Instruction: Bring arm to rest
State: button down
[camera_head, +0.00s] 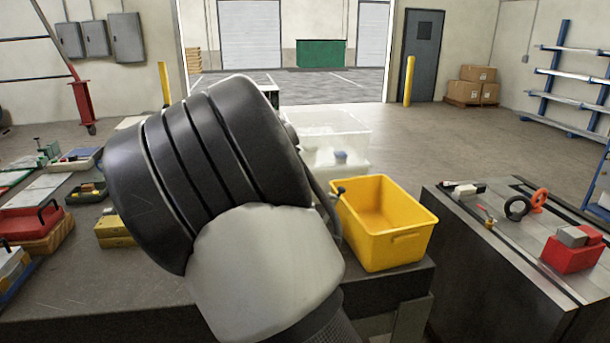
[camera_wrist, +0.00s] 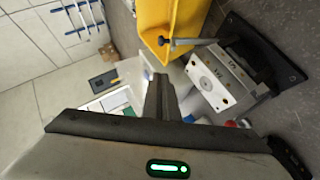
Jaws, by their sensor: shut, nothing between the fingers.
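My gripper (camera_wrist: 160,80) shows in the wrist view with its dark fingers together and nothing between them. It is in the air, clear of the things below as far as I can tell. In the head view my arm fills the middle and hides the gripper. A yellow bin (camera_head: 405,245) stands to the right of my arm; it also shows at the top of the wrist view (camera_wrist: 155,22). A metal block with holes (camera_wrist: 215,82) lies right of the fingers in the wrist view.
The dark workbench (camera_head: 70,280) holds a red case (camera_head: 28,222) and several other items at the left. A white bin (camera_head: 335,130) stands behind my arm. A grey cabinet (camera_head: 480,245) at the right bears a red holder (camera_head: 570,256) and small tools. The floor beyond is open.

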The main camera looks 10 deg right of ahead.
jog(key=s+d+r+m+g+y+p, duration=0.1)
jog(key=s+d+m+g+y+p, duration=0.15)
jog(key=s, duration=0.55)
jog(key=s+d+r+m+g+y+p, duration=0.1)
jog(key=s+d+y, duration=0.1)
jog(key=s+d, duration=0.35)
jog(key=s+a+r+y+p, duration=0.1)
jog(key=s+a, duration=0.1)
jog(key=s, duration=0.6)
jog(key=s+a+r+y+p, duration=0.1)
jog(key=s+a+y+p, duration=0.1)
jog(key=s, duration=0.6)
jog(key=s+a+r+y+p, duration=0.1)
jog(key=s+a, duration=0.3)
jog(key=s, duration=0.5)
jog(key=shift+a+r+t+p, duration=0.25)
jog(key=shift+r+t+p, duration=0.05)
jog(key=shift+r+t, duration=0.2)
jog(key=shift+s, duration=0.1)
